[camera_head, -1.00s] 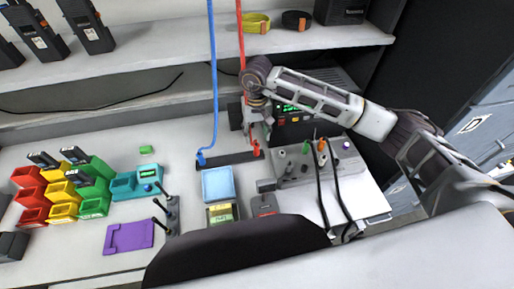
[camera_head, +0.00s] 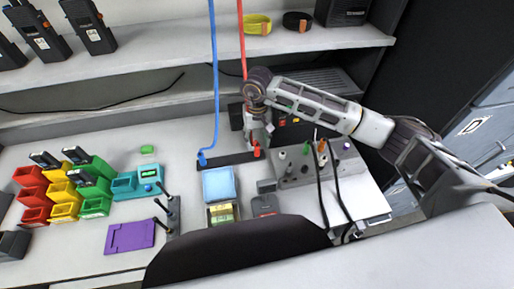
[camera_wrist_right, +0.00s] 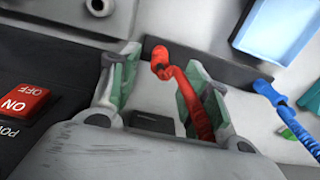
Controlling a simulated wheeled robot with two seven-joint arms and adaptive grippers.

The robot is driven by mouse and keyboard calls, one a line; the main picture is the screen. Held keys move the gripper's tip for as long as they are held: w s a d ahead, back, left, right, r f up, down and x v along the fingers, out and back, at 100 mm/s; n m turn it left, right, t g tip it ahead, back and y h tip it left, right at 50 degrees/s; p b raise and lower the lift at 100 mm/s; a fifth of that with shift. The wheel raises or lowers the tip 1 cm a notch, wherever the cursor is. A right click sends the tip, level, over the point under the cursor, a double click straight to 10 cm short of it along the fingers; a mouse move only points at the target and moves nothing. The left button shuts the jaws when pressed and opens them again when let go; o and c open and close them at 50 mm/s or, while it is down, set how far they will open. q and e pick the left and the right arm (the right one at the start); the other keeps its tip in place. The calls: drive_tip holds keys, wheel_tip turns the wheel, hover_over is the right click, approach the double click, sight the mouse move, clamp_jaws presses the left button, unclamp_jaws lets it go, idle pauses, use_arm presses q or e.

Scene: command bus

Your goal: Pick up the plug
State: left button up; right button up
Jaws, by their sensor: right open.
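A red plug (camera_head: 257,152) on a red cable (camera_head: 240,40) stands at the right end of a dark strip on the bench. A blue plug (camera_head: 202,159) on a blue cable stands at the strip's left end. My right gripper (camera_head: 257,141) is over the red plug, partly hiding it. In the right wrist view my right gripper (camera_wrist_right: 163,85) is open, with the red plug (camera_wrist_right: 165,66) and its cable between the fingers, closer to the right finger. I cannot tell whether they touch. The blue plug (camera_wrist_right: 265,88) lies outside the fingers. My left gripper is out of view.
A light-blue tray (camera_head: 219,184) sits in front of the strip (camera_head: 228,161). A grey panel (camera_head: 300,170) with knobs and black cables stands to the right. Coloured bins are at the left. A shelf (camera_head: 170,48) runs above. A red switch (camera_wrist_right: 24,101) shows beside the gripper.

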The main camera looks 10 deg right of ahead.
sight(257, 145)
drive_tip(key=shift+f, duration=2.45)
drive_tip(key=shift+c, duration=0.5)
drive_tip(key=c, duration=0.9)
